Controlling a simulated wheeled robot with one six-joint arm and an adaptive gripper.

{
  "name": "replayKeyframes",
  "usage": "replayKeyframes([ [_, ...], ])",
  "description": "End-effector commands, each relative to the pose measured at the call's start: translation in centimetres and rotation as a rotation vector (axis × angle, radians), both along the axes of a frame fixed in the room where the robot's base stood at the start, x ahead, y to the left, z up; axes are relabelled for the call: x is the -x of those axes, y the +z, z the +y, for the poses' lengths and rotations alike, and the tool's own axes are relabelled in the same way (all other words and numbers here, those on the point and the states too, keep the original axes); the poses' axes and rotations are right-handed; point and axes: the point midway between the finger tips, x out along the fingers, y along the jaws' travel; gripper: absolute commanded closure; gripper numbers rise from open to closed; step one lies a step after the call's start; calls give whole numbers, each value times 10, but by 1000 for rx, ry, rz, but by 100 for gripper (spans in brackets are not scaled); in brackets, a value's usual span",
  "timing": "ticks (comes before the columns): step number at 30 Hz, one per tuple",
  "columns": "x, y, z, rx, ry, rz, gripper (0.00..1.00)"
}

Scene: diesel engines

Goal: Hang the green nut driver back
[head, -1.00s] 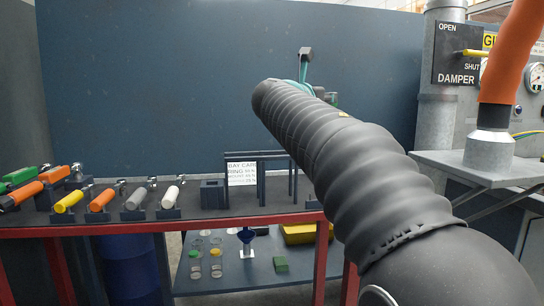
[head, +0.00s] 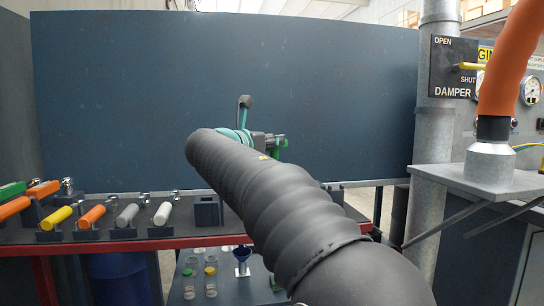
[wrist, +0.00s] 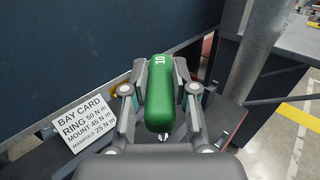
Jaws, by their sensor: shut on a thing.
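The green nut driver (wrist: 160,95) has a thick green handle marked 10, with a bit of metal at its near end in the wrist view. My gripper (wrist: 163,85) is shut on this handle, one finger on each side. In the head view my gripper (head: 262,140) is above the bench, in front of the blue wall panel, and mostly hidden by my arm. A small part of the green driver (head: 283,142) shows past it. The driver's far end is hidden. I cannot make out its hanging place.
The dark bench (head: 150,238) carries a row of tools with yellow, orange, grey and white handles (head: 162,213), left of my arm. A bay card (wrist: 84,118) stands left of the gripper. A grey pipe (head: 432,150) and a damper sign (head: 453,68) are on the right.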

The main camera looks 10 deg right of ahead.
Motion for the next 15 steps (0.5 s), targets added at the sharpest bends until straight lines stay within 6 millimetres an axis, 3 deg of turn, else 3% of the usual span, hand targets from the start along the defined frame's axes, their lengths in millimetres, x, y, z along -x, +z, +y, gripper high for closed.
replayKeyframes([
  [8, 0, -35, -1, 1, 0, 1, 100],
  [15, 1, -37, -1, 1, 0, -1, 100],
])
